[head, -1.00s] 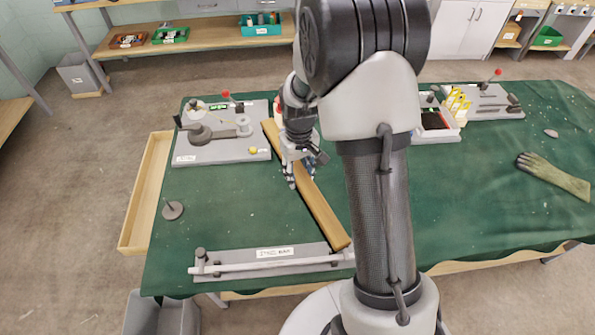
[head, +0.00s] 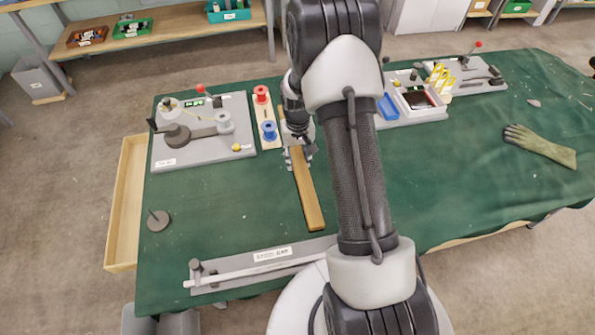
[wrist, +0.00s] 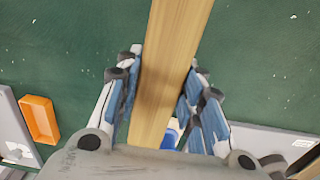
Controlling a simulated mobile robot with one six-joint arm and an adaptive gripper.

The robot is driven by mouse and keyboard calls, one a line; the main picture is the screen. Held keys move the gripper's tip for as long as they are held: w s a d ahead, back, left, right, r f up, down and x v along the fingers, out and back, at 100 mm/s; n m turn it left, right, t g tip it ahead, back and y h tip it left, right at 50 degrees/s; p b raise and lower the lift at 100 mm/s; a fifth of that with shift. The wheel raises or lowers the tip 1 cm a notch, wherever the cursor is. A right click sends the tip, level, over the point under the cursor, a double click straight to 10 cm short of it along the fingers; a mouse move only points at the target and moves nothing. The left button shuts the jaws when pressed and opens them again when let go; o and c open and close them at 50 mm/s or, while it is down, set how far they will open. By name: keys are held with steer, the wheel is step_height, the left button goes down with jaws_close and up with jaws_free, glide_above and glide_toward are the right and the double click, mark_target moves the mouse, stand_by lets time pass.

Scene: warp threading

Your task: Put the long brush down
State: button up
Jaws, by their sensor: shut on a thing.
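The long brush (head: 309,197) shows as a long, plain wooden bar over the green cloth, in the middle of the head view. No bristles show. My gripper (head: 298,160) is shut on it near its far part, with the near end reaching toward the front of the table. In the wrist view the brush (wrist: 165,60) runs between the two sets of blue-padded fingers (wrist: 165,95). I cannot tell whether its underside touches the cloth. My arm hides part of the table to its right.
A grey board with a winder (head: 200,135) and a board with red and blue spools (head: 266,120) lie behind, to the left. A long grey fixture (head: 262,262) lies along the front. A spindle stand (head: 158,220) is at left, a glove (head: 540,147) at right. Green cloth between is clear.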

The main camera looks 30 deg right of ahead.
steer(key=shift+f+b, duration=0.55)
steer(key=shift+f, duration=2.55)
steer(key=shift+f+b, duration=0.4)
steer(key=shift+f, duration=0.1)
steer(key=o, duration=1)
